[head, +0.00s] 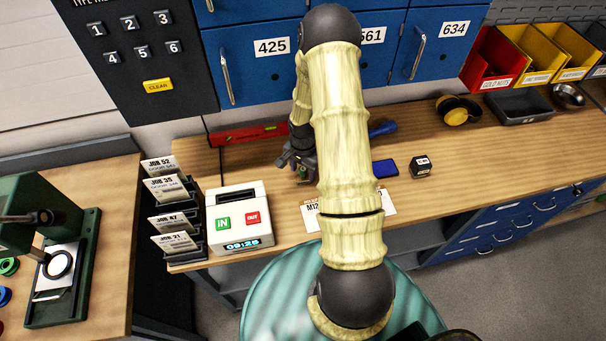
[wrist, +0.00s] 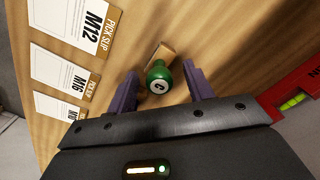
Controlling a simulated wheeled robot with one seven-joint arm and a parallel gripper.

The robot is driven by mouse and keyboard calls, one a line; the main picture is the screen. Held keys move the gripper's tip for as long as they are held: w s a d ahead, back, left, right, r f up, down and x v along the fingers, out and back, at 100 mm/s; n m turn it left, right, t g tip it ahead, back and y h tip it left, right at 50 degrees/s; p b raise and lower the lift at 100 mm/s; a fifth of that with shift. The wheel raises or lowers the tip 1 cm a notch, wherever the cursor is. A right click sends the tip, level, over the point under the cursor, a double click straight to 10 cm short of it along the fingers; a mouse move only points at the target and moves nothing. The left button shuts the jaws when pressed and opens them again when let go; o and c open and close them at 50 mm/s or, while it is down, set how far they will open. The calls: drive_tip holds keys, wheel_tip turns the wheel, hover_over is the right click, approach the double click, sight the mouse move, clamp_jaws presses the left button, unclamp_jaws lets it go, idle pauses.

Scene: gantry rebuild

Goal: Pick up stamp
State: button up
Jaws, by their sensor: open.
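The stamp has a round green knob marked with a letter and a wooden block base. In the wrist view the stamp (wrist: 158,78) stands on the wooden bench between the two purple-grey fingers of my gripper (wrist: 160,88). The fingers are open, with a gap on both sides of the knob. In the head view my gripper (head: 296,160) is low over the bench, right of the time clock. There the stamp is mostly hidden behind my gripper and arm.
Pick slips (wrist: 78,25) lie on the bench. A red level (head: 248,134) lies at the back. The white time clock (head: 238,216) stands left, beside job card racks (head: 172,215). A blue pad (head: 384,168) and a small black block (head: 420,166) lie right of my arm.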

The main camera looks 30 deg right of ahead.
sight(303, 168)
idle(0.4)
drive_tip(key=c, duration=1.1)
drive_tip(key=shift+r, duration=0.15)
drive_tip(key=shift+r+b, duration=0.45)
drive_tip(key=shift+b, duration=0.1)
drive_tip(key=shift+r+b, duration=0.55)
drive_tip(key=shift+r, duration=0.35)
drive_tip(key=s+a+b, duration=0.1)
drive_tip(key=s+b, duration=0.1)
drive_tip(key=s, duration=0.2)
drive_tip(key=s+a+b, duration=0.1)
drive_tip(key=s+b, duration=0.1)
drive_tip(key=s, duration=0.2)
drive_tip(key=s+a+b, duration=0.1)
drive_tip(key=s+b, duration=0.1)
drive_tip(key=s, duration=0.3)
drive_tip(key=shift+a, duration=0.35)
drive_tip(key=shift+s+b, duration=0.15)
drive_tip(key=shift+b, duration=0.65)
drive_tip(key=b, duration=0.1)
drive_tip(key=s+b, duration=0.1)
drive_tip(key=shift+s+a+f+b, duration=0.1)
drive_tip(key=shift+s+a+b, duration=0.2)
drive_tip(key=shift+s+d+b, duration=0.1)
drive_tip(key=shift+s+b, duration=0.05)
drive_tip(key=shift+b, duration=1.05)
